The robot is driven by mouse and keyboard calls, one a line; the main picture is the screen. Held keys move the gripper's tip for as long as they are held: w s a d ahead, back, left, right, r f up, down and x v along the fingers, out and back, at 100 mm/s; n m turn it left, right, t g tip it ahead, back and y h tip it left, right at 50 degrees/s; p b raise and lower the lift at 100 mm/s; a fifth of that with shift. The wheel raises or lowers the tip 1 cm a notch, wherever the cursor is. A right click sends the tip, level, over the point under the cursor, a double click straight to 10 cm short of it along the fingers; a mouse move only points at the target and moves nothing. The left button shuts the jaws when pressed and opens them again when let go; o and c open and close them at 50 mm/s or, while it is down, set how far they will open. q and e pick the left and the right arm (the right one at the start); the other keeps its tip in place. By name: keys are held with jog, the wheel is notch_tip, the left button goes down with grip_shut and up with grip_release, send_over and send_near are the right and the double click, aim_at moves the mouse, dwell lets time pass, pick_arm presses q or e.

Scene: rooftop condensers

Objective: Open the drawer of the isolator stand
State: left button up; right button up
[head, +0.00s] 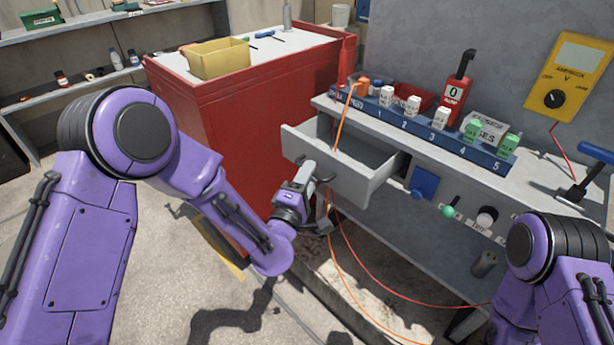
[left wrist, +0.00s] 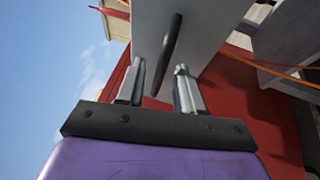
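The isolator stand (head: 440,160) is a grey bench at the right of the head view. Its drawer (head: 366,186) is pulled out, and the part of its inside that shows looks empty. My left gripper (head: 306,174) is at the drawer's front, by the handle. In the left wrist view the dark bar handle (left wrist: 170,45) stands out from the pale drawer front (left wrist: 205,30). My left gripper's fingers (left wrist: 158,88) are apart, with the handle's near end between them in the picture; I cannot tell whether they touch it. My right gripper is out of view.
A red cabinet (head: 245,115) with a yellow bin (head: 216,59) stands left of the drawer. An orange cable (head: 345,118) runs down across the drawer, and a red cable (head: 385,275) hangs below. A blue numbered rack (head: 425,131) is on the stand. Bare floor lies at left.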

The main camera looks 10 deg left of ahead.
pick_arm(q)
jog(key=b+v, duration=0.1)
jog(key=v, duration=0.9)
jog(key=shift+s, duration=0.25)
